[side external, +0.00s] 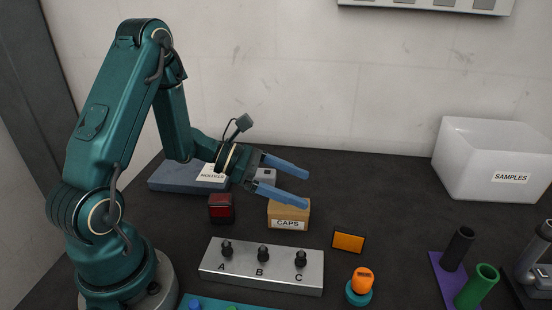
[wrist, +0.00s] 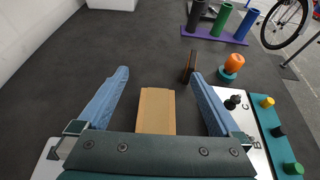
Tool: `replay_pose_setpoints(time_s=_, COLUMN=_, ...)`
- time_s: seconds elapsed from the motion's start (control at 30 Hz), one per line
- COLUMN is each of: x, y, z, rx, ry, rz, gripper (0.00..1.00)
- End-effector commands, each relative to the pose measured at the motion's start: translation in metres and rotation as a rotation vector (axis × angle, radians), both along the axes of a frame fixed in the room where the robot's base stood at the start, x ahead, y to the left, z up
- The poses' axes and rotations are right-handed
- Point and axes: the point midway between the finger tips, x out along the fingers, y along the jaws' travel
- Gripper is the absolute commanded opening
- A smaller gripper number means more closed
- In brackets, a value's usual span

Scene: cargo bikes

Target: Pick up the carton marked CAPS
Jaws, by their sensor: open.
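The carton marked CAPS (side external: 289,215) is a small tan box with a white label on its front, standing on the dark table behind the metal block. In the wrist view the carton (wrist: 156,110) shows its plain top between the two blue fingers, its near end hidden by the gripper body. In the wrist view the gripper (wrist: 158,76) has one finger on each side of the carton, with gaps on both sides.
A dark red box (side external: 221,209) stands left of the carton. The metal block with knobs A, B, C (side external: 262,281) lies in front. An orange-faced block (side external: 348,240) stands to the right.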

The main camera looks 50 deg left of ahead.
Motion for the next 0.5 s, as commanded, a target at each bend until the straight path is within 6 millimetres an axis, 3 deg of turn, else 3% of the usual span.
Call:
replay_pose_setpoints(time_s=0.37, x=0.0, y=0.0, z=-0.022, rx=-0.001, ry=0.002, rz=-0.001, gripper=1.0)
replay_pose_setpoints(time_s=0.5, x=0.0, y=-0.001, z=-0.039, rx=-0.002, ry=0.004, rz=-0.003, gripper=1.0)
